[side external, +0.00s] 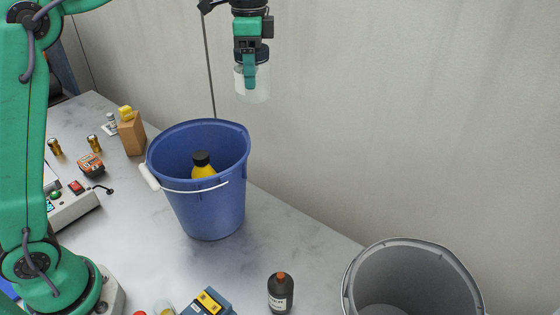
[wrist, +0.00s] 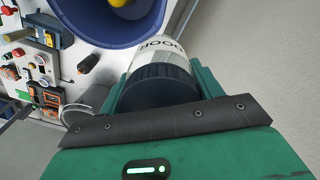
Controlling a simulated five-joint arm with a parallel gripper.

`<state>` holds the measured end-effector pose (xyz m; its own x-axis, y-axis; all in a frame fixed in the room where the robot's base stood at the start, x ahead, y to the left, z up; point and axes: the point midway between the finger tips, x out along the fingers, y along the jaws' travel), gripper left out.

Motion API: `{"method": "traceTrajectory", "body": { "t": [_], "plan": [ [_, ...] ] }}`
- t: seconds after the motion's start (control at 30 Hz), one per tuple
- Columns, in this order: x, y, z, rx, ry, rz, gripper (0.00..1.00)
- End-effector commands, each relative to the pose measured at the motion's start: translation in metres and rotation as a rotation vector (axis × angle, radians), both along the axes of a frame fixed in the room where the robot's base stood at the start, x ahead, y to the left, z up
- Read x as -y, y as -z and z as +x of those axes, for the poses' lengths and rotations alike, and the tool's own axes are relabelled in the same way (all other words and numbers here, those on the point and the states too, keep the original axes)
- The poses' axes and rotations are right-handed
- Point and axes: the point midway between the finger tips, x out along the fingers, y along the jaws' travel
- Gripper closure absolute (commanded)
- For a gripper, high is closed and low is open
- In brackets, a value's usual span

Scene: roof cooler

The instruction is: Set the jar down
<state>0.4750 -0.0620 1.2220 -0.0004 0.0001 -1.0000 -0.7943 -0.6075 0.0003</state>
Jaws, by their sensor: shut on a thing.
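The jar (side external: 257,95) is clear or whitish with a dark lid, and hangs upright in the air. My gripper (side external: 250,74) is shut on it from above, around the lid. In the wrist view the jar (wrist: 150,46) shows its ribbed dark lid and a white label with black lettering, between the fingers of my gripper (wrist: 160,88). The jar is clear of the table and, in the side view, above and slightly right of the blue bucket (side external: 210,205). Its height over the bucket is hard to judge.
A yellow bottle (side external: 203,171) with a black cap stands in the blue bucket. A grey bucket (side external: 349,285) is at the lower right. A dark bottle (side external: 281,295), a cardboard box (side external: 132,137) and small items share the table (side external: 265,225). A wall runs behind.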

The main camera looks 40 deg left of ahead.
Motion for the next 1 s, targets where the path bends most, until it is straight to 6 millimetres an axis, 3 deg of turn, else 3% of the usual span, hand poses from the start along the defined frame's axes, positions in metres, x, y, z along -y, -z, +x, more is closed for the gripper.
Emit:
{"method": "traceTrajectory", "body": {
  "t": [0.1,0.37,0.6,0.8,1.0],
  "plan": [
    [0.040,-0.001,-0.009,0.001,0.100,0.000,0.59],
    [0.116,0.000,-0.038,0.001,0.304,0.000,0.59],
    [0.180,0.000,-0.075,0.001,0.492,0.000,0.59],
    [0.224,0.000,-0.109,0.001,0.634,0.000,0.59],
    [0.252,0.000,-0.136,0.001,0.736,0.000,0.59]
  ]
}}
